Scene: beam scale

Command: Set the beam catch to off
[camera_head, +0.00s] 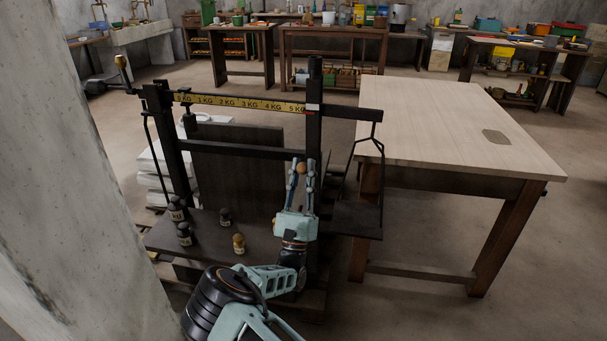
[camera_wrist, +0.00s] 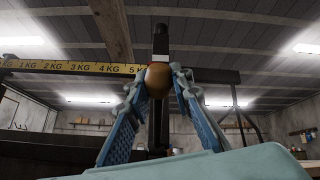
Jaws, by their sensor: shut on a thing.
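My gripper (camera_head: 302,163) points up in front of the scale's right post (camera_head: 314,120) and is shut on a round brown knob (camera_head: 301,169). In the wrist view, the knob (camera_wrist: 159,82) sits between the two blue fingers. I take it for the beam catch's handle, but the fingers hide how it joins the scale. The yellow beam (camera_head: 245,104), marked in KG, runs from the left post to the right post above my gripper. A dark sliding weight (camera_head: 187,116) hangs near its left end. The catch's off position carries no mark that I can read.
Several small weights (camera_head: 239,243) stand on the scale's dark platform (camera_head: 205,240) left of my gripper. A hanging pan (camera_head: 357,218) is close on the right. Beyond it stands a wooden table (camera_head: 440,120), mostly bare. A concrete pillar (camera_head: 70,170) fills the left foreground.

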